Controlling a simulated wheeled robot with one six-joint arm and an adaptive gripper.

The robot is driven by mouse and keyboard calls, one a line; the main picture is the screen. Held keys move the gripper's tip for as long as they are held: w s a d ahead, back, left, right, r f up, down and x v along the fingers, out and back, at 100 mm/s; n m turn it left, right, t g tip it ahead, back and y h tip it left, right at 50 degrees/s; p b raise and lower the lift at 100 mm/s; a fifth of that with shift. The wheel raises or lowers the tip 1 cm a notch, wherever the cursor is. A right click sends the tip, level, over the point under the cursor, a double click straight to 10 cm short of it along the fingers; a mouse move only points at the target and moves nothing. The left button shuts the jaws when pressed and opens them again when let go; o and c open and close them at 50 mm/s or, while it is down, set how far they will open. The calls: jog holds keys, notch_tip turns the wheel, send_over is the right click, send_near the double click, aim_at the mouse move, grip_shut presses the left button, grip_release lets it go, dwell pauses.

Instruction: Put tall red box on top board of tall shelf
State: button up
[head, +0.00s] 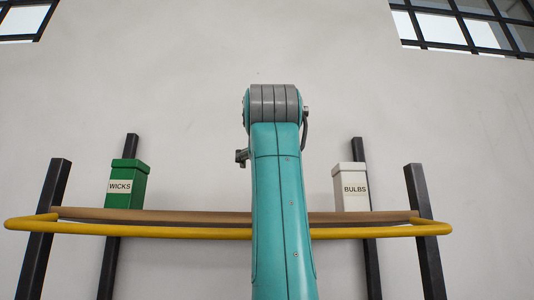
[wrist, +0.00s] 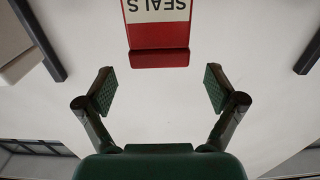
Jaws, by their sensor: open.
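The tall red box (wrist: 158,58) shows at the top of the wrist view, upside down, with a white label reading SEALS. Its far end runs out of the picture. My gripper (wrist: 160,90) is open and empty, its two pads apart on either side below the box in that picture, not touching it. The tall shelf's top board (head: 190,216) is seen from below in the head view. The red box does not show there; my arm covers the middle of the board. I cannot see what the red box rests on.
A green WICKS box (head: 127,186) stands on the board's left and a white BULBS box (head: 351,187) on its right. A yellow rail (head: 170,231) runs along the front. Dark posts (head: 427,230) rise above the board. A pale block (wrist: 22,52) is at the wrist view's left.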

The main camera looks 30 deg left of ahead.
jog(key=v, duration=0.6)
jog(key=shift+s+d, duration=0.1)
jog(key=shift+s, duration=0.05)
dwell(0.4)
